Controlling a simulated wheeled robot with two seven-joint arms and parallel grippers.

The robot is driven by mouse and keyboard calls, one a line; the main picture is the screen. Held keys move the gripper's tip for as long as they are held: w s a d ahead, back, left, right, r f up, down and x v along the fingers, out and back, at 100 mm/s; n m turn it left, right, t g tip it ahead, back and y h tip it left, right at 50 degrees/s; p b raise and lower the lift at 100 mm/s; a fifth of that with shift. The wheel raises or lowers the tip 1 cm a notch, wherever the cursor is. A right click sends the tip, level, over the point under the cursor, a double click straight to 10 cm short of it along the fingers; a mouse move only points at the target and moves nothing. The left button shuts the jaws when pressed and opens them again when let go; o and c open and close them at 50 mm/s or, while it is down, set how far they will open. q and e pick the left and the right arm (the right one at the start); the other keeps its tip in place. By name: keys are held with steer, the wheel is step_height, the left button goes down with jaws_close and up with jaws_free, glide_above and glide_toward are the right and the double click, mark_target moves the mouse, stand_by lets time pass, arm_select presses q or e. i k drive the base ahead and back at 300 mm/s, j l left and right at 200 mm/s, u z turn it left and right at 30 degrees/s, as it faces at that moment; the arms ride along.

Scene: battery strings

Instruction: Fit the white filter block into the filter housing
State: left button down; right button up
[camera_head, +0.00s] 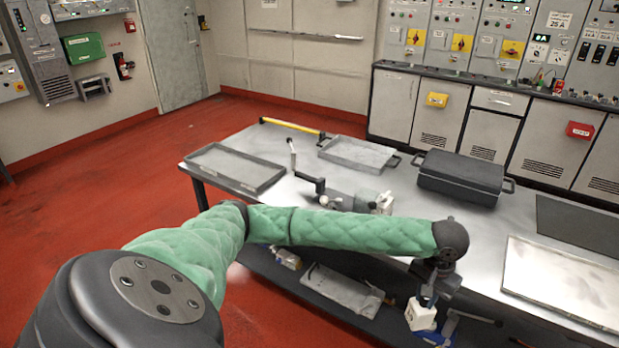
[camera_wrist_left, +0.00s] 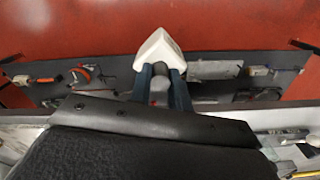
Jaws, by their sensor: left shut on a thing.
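The white filter block (camera_head: 420,315) is held in my left gripper (camera_head: 427,298), in front of the table's front edge, with the lower shelf behind it in the head view. In the left wrist view the block (camera_wrist_left: 158,48) sits at the tips of the two dark fingers (camera_wrist_left: 160,80), which are shut on it. On the table, a grey fitting with a crank (camera_head: 318,188) and a small white box-like part (camera_head: 384,203) stand behind my green-sleeved left arm. I cannot tell which part there is the filter housing; the arm partly hides this area. My right gripper is not in view.
The steel table (camera_head: 480,232) also bears a dark tray (camera_head: 235,167), a grey tray (camera_head: 358,153), a black case (camera_head: 462,178), a yellow bar (camera_head: 292,127) and a pale panel (camera_head: 563,282). The lower shelf (camera_head: 272,268) holds loose items. Red floor lies left.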

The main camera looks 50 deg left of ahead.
mark_target(365, 211)
steer(key=i+u, duration=0.15)
steer(key=u, duration=0.35)
steer(key=i+l+u, duration=0.1)
steer(key=u, duration=0.35)
steer(key=i+l+u, duration=0.1)
steer(key=l+u, duration=0.15)
steer(key=u, duration=0.25)
